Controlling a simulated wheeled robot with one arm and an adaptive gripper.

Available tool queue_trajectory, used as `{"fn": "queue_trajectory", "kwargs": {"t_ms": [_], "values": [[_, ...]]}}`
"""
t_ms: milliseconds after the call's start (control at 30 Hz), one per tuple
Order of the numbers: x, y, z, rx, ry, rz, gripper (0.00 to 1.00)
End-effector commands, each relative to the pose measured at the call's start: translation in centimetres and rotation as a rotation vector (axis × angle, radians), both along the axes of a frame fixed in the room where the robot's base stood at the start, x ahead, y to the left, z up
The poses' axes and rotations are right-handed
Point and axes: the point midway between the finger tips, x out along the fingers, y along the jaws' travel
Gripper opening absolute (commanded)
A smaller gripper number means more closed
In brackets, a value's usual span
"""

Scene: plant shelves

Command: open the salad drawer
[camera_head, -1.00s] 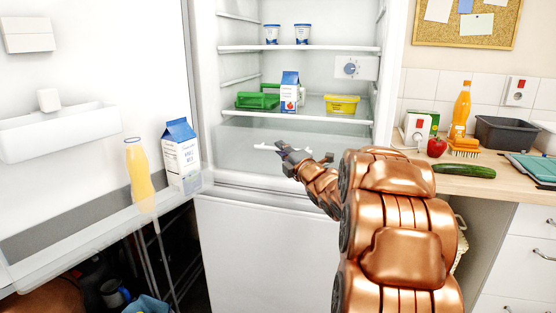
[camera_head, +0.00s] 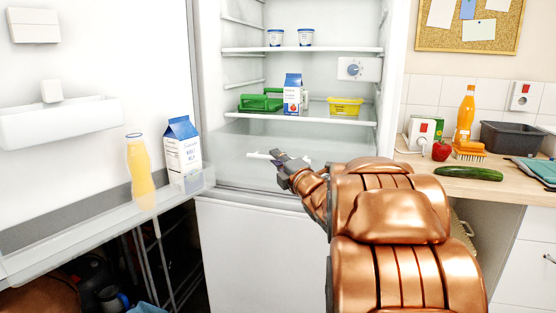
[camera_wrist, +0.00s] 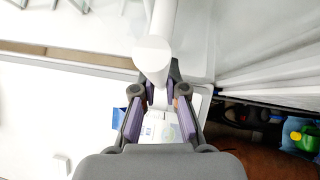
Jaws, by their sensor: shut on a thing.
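The salad drawer (camera_head: 238,170) is the clear, pale bin at the bottom of the open fridge's inside, below the lowest shelf. Its white bar handle (camera_head: 256,155) runs across the front. My gripper (camera_head: 281,159) is at this handle and shut on it. In the wrist view, the rounded end of the white handle (camera_wrist: 153,55) lies at my gripper's fingers (camera_wrist: 160,97), which have purple pads. How far the drawer stands out is hard to tell, as its front is see-through and my arm covers its right side.
The open fridge door (camera_head: 100,210) stands at left, with a juice bottle (camera_head: 139,175) and milk carton (camera_head: 182,155) on its rack. A carton (camera_head: 292,95), green container (camera_head: 261,102) and yellow tub (camera_head: 346,106) sit on the shelf above. A counter (camera_head: 500,185) is at right.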

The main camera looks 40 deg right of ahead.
Motion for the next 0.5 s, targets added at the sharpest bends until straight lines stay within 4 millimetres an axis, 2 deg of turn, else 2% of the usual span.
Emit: {"fn": "queue_trajectory", "kwargs": {"t_ms": [100,133,233,500], "values": [[0.04,0.07,-0.05,0.001,0.001,0.001,0.0],[0.04,0.07,-0.05,0.001,0.001,0.001,0.12],[0.03,0.06,-0.05,0.001,0.001,0.001,0.23],[0.01,0.05,-0.02,0.001,0.0,0.0,0.23]]}}
